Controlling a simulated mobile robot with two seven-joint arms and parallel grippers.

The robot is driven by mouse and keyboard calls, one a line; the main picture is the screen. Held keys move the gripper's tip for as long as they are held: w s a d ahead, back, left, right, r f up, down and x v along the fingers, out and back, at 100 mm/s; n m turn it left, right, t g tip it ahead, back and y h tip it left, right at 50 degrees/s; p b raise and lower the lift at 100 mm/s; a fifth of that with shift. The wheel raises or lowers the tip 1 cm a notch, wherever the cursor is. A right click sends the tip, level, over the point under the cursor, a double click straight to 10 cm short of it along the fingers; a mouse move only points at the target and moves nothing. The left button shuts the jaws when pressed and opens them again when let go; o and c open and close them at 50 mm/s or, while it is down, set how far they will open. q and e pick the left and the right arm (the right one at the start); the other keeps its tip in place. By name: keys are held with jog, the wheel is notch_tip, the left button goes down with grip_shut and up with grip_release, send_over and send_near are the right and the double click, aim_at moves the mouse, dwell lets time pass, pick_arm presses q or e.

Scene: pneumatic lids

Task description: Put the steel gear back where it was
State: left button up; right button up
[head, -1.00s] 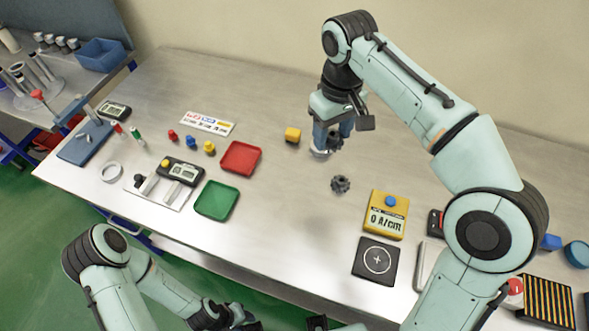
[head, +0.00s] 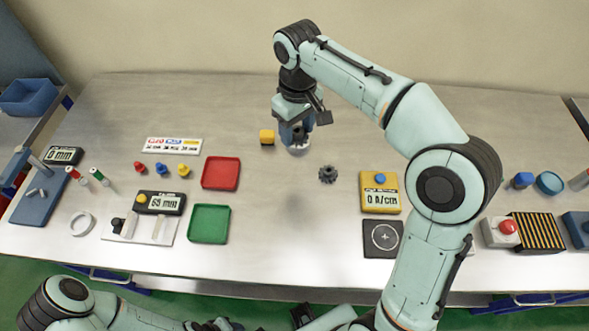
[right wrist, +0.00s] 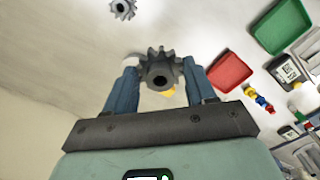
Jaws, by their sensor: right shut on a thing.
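My right gripper (head: 297,136) is shut on a dark grey toothed gear, and the fingers hide most of that gear in the head view. In the right wrist view the held gear (right wrist: 160,70) sits between the blue fingertips, its bore facing the camera. A second, similar gear (head: 328,174) lies on the table in front and to the right of the gripper; it also shows in the right wrist view (right wrist: 123,8). A white round thing (head: 299,150) is under the gripper, partly hidden. My left gripper (head: 215,325) is partly cut off at the bottom edge.
Red (head: 221,173) and green (head: 209,224) trays lie further left. A yellow meter (head: 381,192) and a black pad with a cross (head: 383,238) are on the right. Bare table surrounds the loose gear.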

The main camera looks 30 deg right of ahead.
aim_at(297, 130)
pick_arm(q)
jog(key=f, duration=0.1)
jog(key=s+f+b, duration=0.1)
jog(key=f+b, duration=0.1)
jog(key=shift+s+f, duration=0.1)
jog(key=shift+s, duration=0.25)
pick_arm(e)
notch_tip(297, 130, down, 15)
jog(key=shift+f, duration=0.1)
jog(key=shift+f, duration=0.15)
jog(key=o, duration=1.3)
pick_arm(q)
jog(key=shift+f, duration=0.1)
pick_arm(e)
jog(key=shift+o, duration=0.2)
jog(key=shift+r, duration=0.4)
notch_tip(297, 130, up, 12)
jog(key=shift+f+p, duration=0.15)
jog(key=shift+p, duration=0.75)
pick_arm(q)
jog(key=shift+w+r, duration=0.3)
jog(key=shift+r, duration=0.35)
jog(key=shift+w+r, duration=0.25)
jog(key=shift+r, duration=0.35)
